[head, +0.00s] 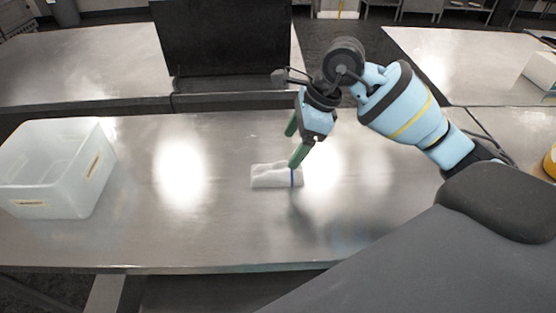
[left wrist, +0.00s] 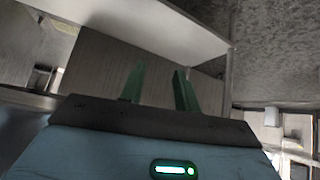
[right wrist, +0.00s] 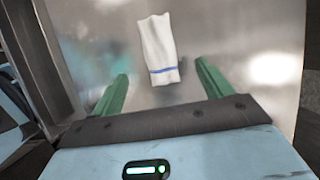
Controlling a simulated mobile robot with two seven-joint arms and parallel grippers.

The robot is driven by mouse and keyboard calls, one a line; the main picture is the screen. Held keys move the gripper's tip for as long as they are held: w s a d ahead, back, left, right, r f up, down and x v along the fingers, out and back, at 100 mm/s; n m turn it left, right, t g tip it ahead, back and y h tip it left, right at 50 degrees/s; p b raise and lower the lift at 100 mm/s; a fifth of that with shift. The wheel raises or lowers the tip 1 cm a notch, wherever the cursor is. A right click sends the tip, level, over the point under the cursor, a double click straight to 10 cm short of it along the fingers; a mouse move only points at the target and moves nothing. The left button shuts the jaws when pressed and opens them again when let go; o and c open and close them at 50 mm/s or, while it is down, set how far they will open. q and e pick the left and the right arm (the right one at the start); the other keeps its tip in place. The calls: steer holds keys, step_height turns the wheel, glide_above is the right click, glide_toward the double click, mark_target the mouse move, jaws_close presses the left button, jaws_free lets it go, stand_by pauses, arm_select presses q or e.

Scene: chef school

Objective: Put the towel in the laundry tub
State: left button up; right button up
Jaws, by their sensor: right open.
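The towel (head: 268,176) is white with a blue stripe and lies on the steel table. It also shows in the right wrist view (right wrist: 157,42), ahead of the fingers with its striped end nearest. My right gripper (head: 290,150) is open, with its green fingers above the towel in the head view. Nothing is between its fingers. The laundry tub (head: 48,190) is a whitish translucent bin with yellowish labels, at the left end of the same table. My left gripper (left wrist: 160,67) shows only in the left wrist view, its fingers apart and empty.
The steel table (head: 215,225) is clear between tub and towel. A dark upright panel (head: 225,40) stands behind it, with another steel table (head: 80,65) at the back left. A white box (head: 540,70) and a yellow object (head: 550,162) are at the far right.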

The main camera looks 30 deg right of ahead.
mark_target(279, 167)
steer(key=shift+a+f, duration=0.25)
steer(key=shift+f, duration=0.25)
steer(key=shift+x, duration=3.35)
steer(key=c, duration=1.1)
steer(key=shift+r, duration=5.05)
steer(key=shift+c, duration=0.3)
